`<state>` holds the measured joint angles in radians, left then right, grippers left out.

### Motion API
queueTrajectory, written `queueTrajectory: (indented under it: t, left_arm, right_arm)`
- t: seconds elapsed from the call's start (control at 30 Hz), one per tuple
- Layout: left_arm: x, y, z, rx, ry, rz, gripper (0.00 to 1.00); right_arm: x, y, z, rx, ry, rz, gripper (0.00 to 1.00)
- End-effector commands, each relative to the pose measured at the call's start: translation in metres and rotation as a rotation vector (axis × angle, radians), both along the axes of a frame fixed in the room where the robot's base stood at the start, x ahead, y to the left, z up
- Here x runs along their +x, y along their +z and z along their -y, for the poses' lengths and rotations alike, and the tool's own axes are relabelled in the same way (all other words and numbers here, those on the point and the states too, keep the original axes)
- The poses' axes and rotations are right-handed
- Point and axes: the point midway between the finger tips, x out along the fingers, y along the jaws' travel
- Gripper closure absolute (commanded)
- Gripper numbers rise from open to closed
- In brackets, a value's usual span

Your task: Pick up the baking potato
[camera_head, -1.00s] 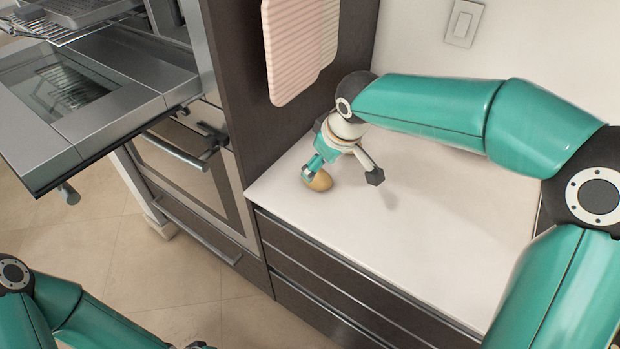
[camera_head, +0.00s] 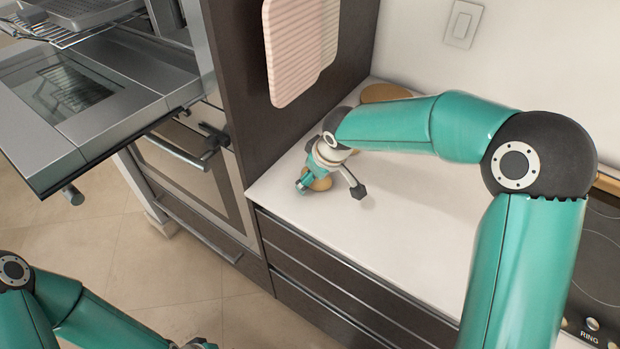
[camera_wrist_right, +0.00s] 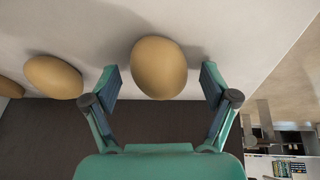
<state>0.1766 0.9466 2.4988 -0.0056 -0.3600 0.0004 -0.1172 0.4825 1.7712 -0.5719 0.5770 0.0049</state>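A tan baking potato (camera_head: 320,183) lies on the white counter near its front left corner, partly hidden by my right gripper (camera_head: 331,187). In the right wrist view this potato (camera_wrist_right: 158,68) sits between the two spread fingers of my right gripper (camera_wrist_right: 158,85), with a gap on each side. A second potato (camera_wrist_right: 53,77) lies to its left in that view, and part of a third (camera_wrist_right: 8,88) shows at the left edge. My left arm shows at the lower left of the head view; its gripper is at most a sliver at the bottom edge.
The white counter (camera_head: 420,230) has free room right of the gripper. A tall dark panel with a hanging pink ribbed board (camera_head: 292,50) stands at left. An oven door (camera_head: 75,100) is open at far left. A cooktop (camera_head: 600,260) is at right.

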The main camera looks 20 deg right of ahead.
Motion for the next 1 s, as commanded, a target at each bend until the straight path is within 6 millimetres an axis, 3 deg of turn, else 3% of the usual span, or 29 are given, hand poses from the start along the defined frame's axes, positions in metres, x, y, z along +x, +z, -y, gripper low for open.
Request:
queueTrajectory:
  t: [0.03, 0.4, 0.77, 1.0]
  left_arm:
    - [0.000, 0.000, 0.000, 0.000, 0.000, 0.000, 0.60]
    - [0.000, 0.000, 0.000, 0.000, 0.000, 0.000, 0.60]
    - [0.000, 0.000, 0.000, 0.000, 0.000, 0.000, 0.60]
    - [0.000, 0.000, 0.000, 0.000, 0.000, 0.000, 0.60]
  right_arm:
    - [0.000, 0.000, 0.000, 0.000, 0.000, 0.000, 0.25]
    - [0.000, 0.001, 0.000, 0.000, 0.001, 0.001, 0.85]
    - [0.001, 0.005, -0.001, 0.000, 0.002, 0.003, 0.85]
    - [0.001, 0.029, -0.001, 0.000, 0.002, 0.006, 0.85]
